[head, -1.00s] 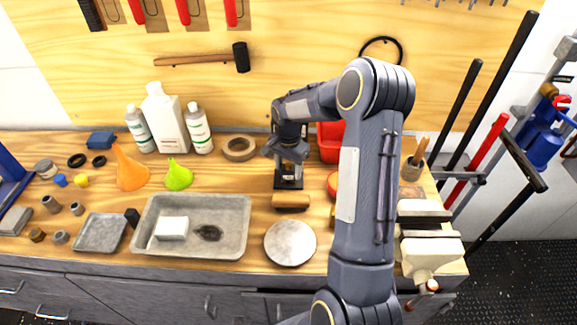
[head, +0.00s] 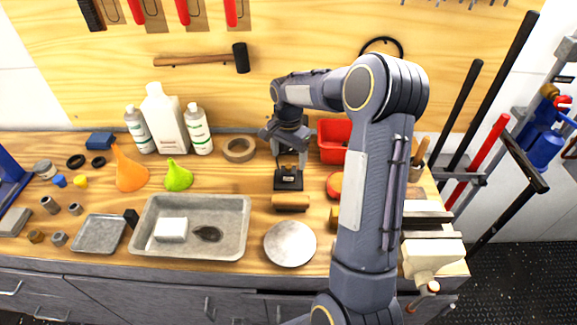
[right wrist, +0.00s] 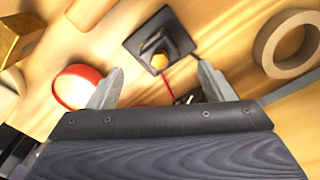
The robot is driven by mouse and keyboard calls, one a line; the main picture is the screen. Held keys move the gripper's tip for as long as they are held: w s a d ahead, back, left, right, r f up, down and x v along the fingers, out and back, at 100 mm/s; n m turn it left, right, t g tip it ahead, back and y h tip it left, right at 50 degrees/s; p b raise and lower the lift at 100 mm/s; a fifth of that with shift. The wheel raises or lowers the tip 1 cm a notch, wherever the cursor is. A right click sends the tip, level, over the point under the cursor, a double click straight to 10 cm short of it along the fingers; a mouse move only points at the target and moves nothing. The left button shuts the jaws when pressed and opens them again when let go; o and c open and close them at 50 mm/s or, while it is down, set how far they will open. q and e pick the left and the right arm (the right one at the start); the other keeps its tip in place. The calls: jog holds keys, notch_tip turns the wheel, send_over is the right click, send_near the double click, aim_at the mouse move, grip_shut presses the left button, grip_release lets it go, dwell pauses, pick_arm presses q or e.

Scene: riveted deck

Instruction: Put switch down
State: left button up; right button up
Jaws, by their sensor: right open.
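The switch (head: 288,179) is a small black box standing on the wooden bench top, behind a wooden-handled piece. In the right wrist view the switch (right wrist: 161,44) shows as a square dark base with a yellowish knob, just beyond my fingertips. My right gripper (head: 289,158) is above the switch, apart from it. In the right wrist view my right gripper (right wrist: 158,82) has its two fingers spread wide with nothing between them. My left gripper is not in view.
A tan tape ring (head: 239,149) lies left of the switch. A red bin (head: 333,136) and a red-rimmed round item (head: 334,184) are to its right. The wooden piece (head: 291,202) and a round disc (head: 290,244) lie in front. A grey tray (head: 240,212) is front left.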

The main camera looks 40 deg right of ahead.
aim_at(288, 166)
notch_tip(288, 166, up, 7)
jog(key=s+a+r+n+t+y, duration=0.1)
jog(key=s+a+r+n+t, duration=0.2)
jog(key=s+a+r+n, duration=0.5)
jog(key=s+a+f+n+t+y, duration=0.1)
jog(key=s+a+f+n, duration=0.1)
jog(key=s+a, duration=0.4)
jog(key=s+a+f+n+t+y, duration=0.1)
jog(key=s+a+f+n, duration=0.2)
jog(key=s+a, duration=0.3)
jog(key=s, duration=0.4)
jog(key=shift+s+t+y, duration=0.3)
jog(key=shift+s+y, duration=0.1)
